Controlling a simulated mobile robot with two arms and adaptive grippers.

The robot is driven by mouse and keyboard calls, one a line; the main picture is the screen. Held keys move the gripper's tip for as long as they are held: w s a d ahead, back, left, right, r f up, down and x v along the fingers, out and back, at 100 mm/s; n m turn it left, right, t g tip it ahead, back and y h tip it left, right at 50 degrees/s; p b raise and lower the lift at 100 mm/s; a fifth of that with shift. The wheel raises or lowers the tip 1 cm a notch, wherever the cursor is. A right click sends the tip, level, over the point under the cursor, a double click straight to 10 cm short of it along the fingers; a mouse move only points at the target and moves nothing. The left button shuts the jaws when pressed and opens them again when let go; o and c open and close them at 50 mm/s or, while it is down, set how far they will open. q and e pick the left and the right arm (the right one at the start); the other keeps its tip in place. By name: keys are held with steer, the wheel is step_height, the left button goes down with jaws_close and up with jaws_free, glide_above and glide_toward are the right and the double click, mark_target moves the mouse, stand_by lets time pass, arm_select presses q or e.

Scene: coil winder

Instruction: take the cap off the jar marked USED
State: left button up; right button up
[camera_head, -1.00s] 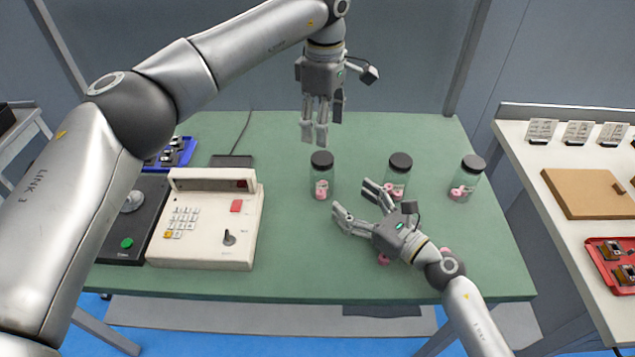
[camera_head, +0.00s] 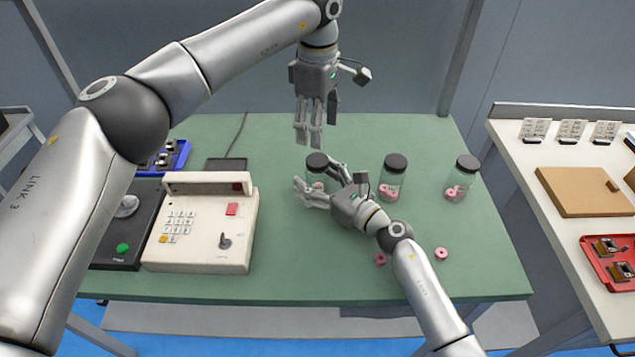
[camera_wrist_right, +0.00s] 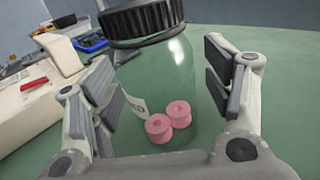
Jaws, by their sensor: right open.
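Three clear jars with black caps and pink spools inside stand on the green table: a left jar, a middle jar (camera_head: 391,183) and a right jar (camera_head: 460,182).
Two loose pink spools (camera_head: 441,253) lie near my right forearm. A cream keypad machine (camera_head: 205,225) stands left of the jars, with a blue tray (camera_head: 168,158) behind it. A white side table (camera_head: 545,150) with a brown board (camera_head: 580,192) and red tray (camera_head: 612,262) is at right.

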mark_target(317, 160)
steer(key=shift+c, duration=0.5)
jaws_close()
arm_select(q)
steer(key=m, duration=0.6)
steer(key=shift+m, duration=0.4)
steer(key=m, duration=0.6)
steer(key=shift+m, duration=0.3)
steer(key=shift+f, duration=4.05)
